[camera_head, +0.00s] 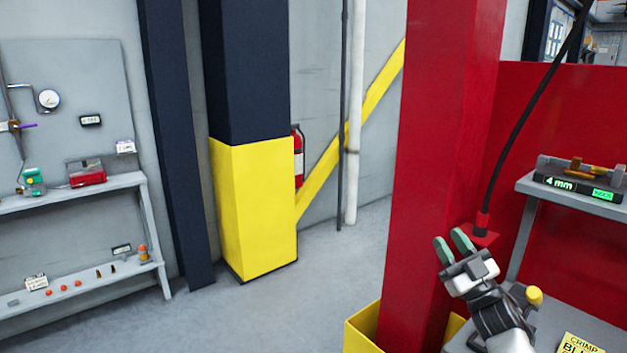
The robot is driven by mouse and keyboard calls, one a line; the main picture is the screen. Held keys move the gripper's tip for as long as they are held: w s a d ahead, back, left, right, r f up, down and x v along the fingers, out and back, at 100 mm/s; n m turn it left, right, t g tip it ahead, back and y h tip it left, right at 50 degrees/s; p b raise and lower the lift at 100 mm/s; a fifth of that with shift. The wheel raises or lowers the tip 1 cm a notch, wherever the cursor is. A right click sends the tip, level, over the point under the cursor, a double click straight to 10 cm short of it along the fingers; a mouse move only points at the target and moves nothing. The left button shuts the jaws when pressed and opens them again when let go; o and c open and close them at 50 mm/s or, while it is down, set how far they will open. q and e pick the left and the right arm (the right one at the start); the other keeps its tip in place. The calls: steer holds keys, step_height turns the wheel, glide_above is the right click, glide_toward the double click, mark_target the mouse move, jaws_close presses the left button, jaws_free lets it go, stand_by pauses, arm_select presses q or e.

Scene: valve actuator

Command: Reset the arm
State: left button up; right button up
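My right gripper (450,241) is at the lower right, at the end of my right arm, which comes in from the bottom edge. Its two fingers with green pads point up and to the left. They stand apart with nothing between them. It is in front of the red column (440,120), left of a workbench. My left gripper is not in view.
The red column has a yellow base guard (363,328). At right, a shelf (575,204) holds a device with a green display (606,195). A black cable (525,110) hangs nearby. A dark and yellow pillar (253,200) and grey shelves (75,199) stand left. The middle floor is clear.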

steer(key=w+d+f+m+g+h, duration=0.2)
steer(key=d+f+m+h, duration=0.25)
steer(key=h, duration=0.25)
steer(key=w+d+f+m+g+h, duration=0.1)
steer(key=w+d+f+m+h, duration=0.2)
steer(key=f+h, duration=0.3)
steer(key=s+a+f+g, duration=0.1)
steer(key=s+f+g, duration=0.3)
steer(key=f, duration=0.8)
steer(key=s+a+f+g, duration=0.1)
steer(key=s+a+f, duration=0.1)
steer(key=s+f, duration=0.75)
steer(key=s+a+f+g, duration=0.1)
steer(key=s+f+g, duration=0.15)
steer(key=f, duration=1.25)
steer(key=s+a+f+g, duration=0.3)
steer(key=s+f+g, duration=0.2)
steer(key=s+f, duration=1.2)
steer(key=s+a+f+g, duration=0.2)
steer(key=s+f, duration=0.1)
steer(key=s, duration=1.2)
steer(key=s+a+f+g, duration=0.2)
steer(key=s+f+g, duration=0.1)
steer(key=s, duration=1.2)
steer(key=shift+s+a+f+g+y, duration=0.15)
steer(key=shift+a+f+g+y, duration=0.05)
steer(key=shift+g+y, duration=0.15)
